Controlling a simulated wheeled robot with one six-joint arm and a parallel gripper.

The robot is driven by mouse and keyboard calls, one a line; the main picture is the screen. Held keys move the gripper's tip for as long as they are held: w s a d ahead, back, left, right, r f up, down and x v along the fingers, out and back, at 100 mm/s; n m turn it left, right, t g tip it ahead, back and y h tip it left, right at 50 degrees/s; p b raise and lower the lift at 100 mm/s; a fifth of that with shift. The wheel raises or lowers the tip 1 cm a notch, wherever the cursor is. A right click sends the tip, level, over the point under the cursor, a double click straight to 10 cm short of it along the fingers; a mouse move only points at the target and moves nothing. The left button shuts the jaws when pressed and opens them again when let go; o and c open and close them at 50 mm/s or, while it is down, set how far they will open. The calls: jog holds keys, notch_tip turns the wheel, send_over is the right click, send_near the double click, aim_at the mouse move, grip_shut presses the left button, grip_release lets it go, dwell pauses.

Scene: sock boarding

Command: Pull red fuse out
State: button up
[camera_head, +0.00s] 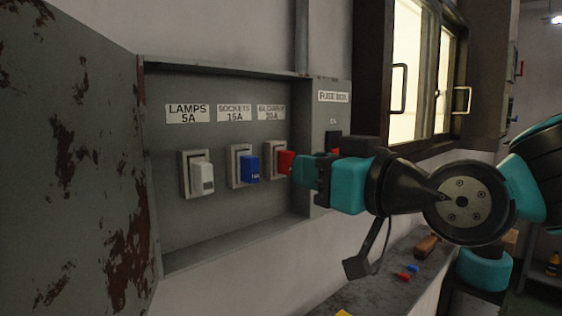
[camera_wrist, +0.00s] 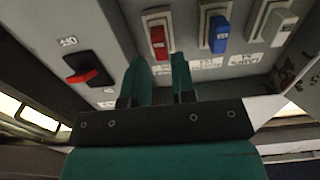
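The red fuse (camera_head: 285,160) sits in the rightmost of the holders in the fuse box, under a label ending in 20A that is partly hard to read. It also shows in the wrist view (camera_wrist: 158,42), upright in its pale holder. My gripper (camera_head: 297,164) is right at the fuse's front and hides part of it in the head view. In the wrist view my gripper (camera_wrist: 161,62) has its two teal fingers apart, with the fuse lined up in the gap at their tips. I cannot tell whether they touch it.
A blue fuse (camera_head: 250,169) and a white fuse (camera_head: 203,178) sit to the left. A black switch with a red lever (camera_wrist: 85,77) is on the side panel. The rusty door (camera_head: 70,170) stands open at left. Small coloured pieces (camera_head: 408,273) lie on the ledge below.

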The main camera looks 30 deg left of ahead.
aim_at(289, 163)
jog(key=shift+p+x, duration=0.4)
jog(key=shift+x, duration=2.05)
jog(key=shift+d+b, duration=0.15)
jog(key=shift+b, duration=0.3)
jog(key=shift+c, duration=0.4)
jog(key=shift+s, duration=0.1)
grip_shut()
